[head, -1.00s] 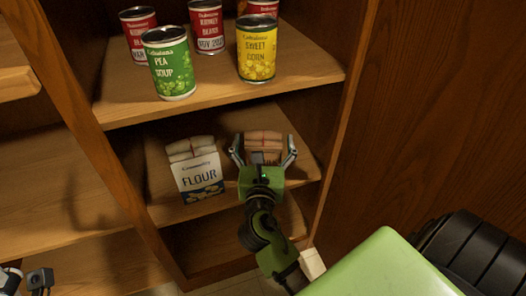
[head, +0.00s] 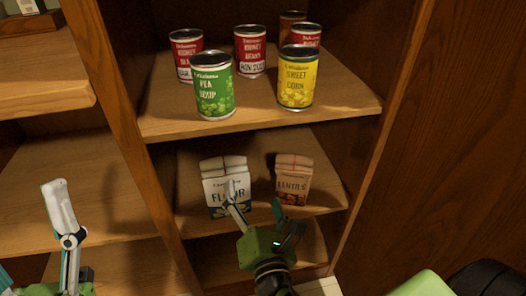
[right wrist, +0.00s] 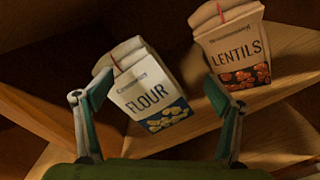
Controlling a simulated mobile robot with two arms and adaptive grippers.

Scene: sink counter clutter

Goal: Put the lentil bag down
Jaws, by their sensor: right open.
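The lentil bag (head: 293,180), brown with a "LENTILS" label, stands upright on the lower shelf (head: 325,197), right of the flour bag. It also shows at the upper right of the right wrist view (right wrist: 234,48). My right gripper (head: 257,210) is open and empty, in front of the shelf and apart from the lentil bag. In the right wrist view the flour bag (right wrist: 145,92) shows beyond and between the open fingers (right wrist: 160,105). Part of my left gripper (head: 62,225) shows at the left edge of the head view; its jaw state is unclear.
The white flour bag (head: 226,187) stands left of the lentils. The shelf above holds a green pea soup can (head: 214,88), a yellow sweet corn can (head: 298,80) and several red cans (head: 250,52). Wooden uprights bound the shelves. The left shelf (head: 70,190) is largely bare.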

